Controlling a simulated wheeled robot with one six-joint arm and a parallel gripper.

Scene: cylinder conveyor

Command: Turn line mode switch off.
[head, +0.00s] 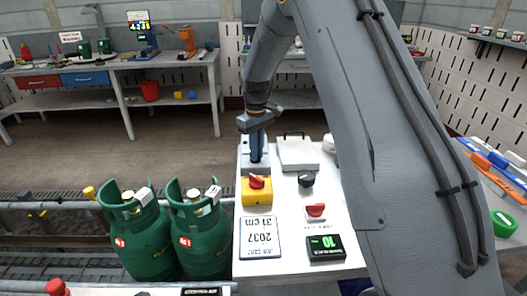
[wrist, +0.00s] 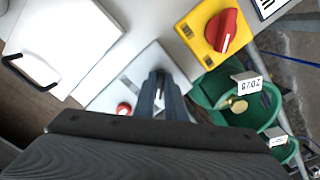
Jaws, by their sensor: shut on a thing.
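A grey switch box (head: 247,169) stands on the white bench behind the yellow box. My gripper (head: 257,158) points down over it. In the wrist view, my gripper (wrist: 161,96) is shut on a small switch handle on the grey box (wrist: 130,78), between the fingertips. The handle has a light mark, and the fingers hide most of it. I cannot read a label that names it as the line mode switch. A red button (wrist: 123,109) sits on the same box, left of my fingers.
The yellow box (head: 257,191) with a red rotary knob is just in front. Green gas cylinders (head: 200,232) stand to the left.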

